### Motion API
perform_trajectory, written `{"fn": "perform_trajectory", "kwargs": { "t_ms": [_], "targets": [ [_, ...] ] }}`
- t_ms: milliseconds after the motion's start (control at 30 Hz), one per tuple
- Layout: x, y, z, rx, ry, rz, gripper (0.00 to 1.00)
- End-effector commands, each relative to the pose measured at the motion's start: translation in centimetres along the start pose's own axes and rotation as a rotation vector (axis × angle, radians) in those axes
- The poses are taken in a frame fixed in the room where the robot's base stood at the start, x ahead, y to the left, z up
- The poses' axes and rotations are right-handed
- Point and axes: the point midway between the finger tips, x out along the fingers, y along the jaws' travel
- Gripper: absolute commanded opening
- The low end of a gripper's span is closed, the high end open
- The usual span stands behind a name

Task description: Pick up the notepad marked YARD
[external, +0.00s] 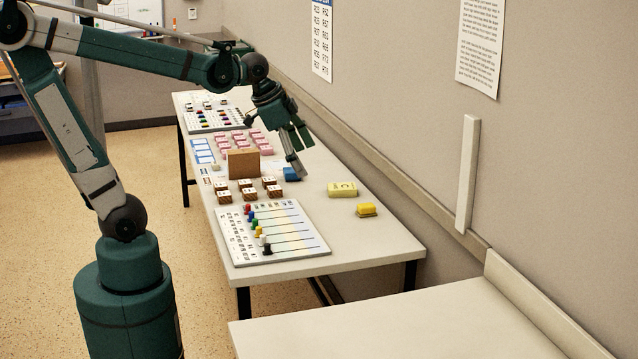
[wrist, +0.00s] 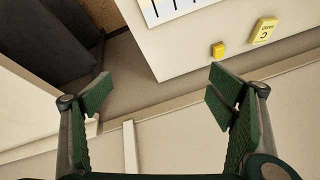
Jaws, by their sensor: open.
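A pale yellow notepad (external: 342,189) lies flat on the long table, near its wall side. In the wrist view the notepad (wrist: 263,31) is at the top right, with small print that seems to read YARD. My gripper (external: 298,157) is above the table, behind and left of the notepad in the external view, apart from it. In the wrist view my gripper (wrist: 163,98) has its fingers wide apart with nothing between them. The notepad is beyond the right finger there.
A smaller yellow block (external: 366,209) lies close to the notepad; it also shows in the wrist view (wrist: 218,49). A blue object (external: 291,174) is under my gripper. A white board with coloured pegs (external: 290,238), several brown blocks and an upright brown panel (external: 243,163) stand left. The wall is right.

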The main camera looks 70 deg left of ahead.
Motion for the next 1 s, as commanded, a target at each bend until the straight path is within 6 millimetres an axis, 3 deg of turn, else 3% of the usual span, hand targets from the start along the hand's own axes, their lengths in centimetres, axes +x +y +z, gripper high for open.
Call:
{"fn": "perform_trajectory", "kwargs": {
  "t_ms": [500, 1000],
  "targets": [
    [2.3, -8.2, -4.9, 0.246, -0.091, 0.042, 0.82],
    [6.4, -16.6, -7.7, 0.482, -0.158, 0.115, 0.82]
  ]
}}
